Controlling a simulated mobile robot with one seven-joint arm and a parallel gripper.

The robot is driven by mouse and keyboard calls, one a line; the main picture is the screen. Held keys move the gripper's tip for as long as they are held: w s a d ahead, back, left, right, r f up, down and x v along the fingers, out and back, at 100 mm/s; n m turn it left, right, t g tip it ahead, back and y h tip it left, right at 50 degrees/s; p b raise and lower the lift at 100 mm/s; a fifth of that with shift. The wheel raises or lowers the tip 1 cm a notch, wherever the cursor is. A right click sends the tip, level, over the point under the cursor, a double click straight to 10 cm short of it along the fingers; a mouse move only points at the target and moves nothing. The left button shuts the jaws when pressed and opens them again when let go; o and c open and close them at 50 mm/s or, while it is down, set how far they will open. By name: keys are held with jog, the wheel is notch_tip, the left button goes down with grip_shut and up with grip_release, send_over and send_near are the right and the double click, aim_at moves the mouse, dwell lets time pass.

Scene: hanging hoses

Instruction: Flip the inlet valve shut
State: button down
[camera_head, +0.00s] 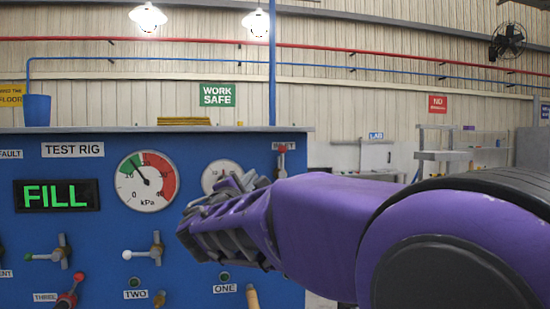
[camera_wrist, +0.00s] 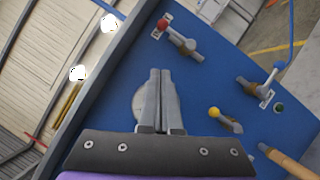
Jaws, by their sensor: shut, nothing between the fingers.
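The blue test rig panel (camera_head: 75,180) fills the lower left of the head view, with several small lever valves. A red-knobbed lever (camera_head: 282,148) shows at its top right edge, beside a small label that looks like "INLET". In the wrist view, a red-knobbed lever (camera_wrist: 175,34) lies ahead and a little right of my gripper, its grey end pointing away from the red knob. My gripper (camera_wrist: 160,71) is shut and empty, apart from this lever, over a round gauge. In the head view my gripper (camera_head: 190,230) hides part of the panel.
A blue-knobbed lever (camera_wrist: 263,84), a yellow-knobbed lever (camera_wrist: 226,119) and an orange hose (camera_wrist: 288,162) are to the right in the wrist view. The display (camera_head: 56,195) reads FILL. A kPa gauge (camera_head: 147,181) stands beside it.

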jog(key=p, duration=0.2)
send_near(282, 161)
jog(key=w+a+r, duration=0.2)
jog(key=w+a, duration=0.1)
jog(key=w, duration=0.1)
jog(key=shift+w+d+r+p, duration=0.3)
jog(key=shift+w+d+r, duration=0.15)
jog(key=shift+w+d, duration=0.2)
jog(key=shift+w+d+r+p, duration=0.25)
jog(key=shift+w+d+r, duration=0.25)
jog(key=shift+d, duration=0.25)
jog(key=shift+s+d+m+b, duration=0.1)
jog(key=shift+m+b, duration=0.2)
jog(key=shift+d+m+g, duration=0.1)
jog(key=shift+m+g, duration=0.2)
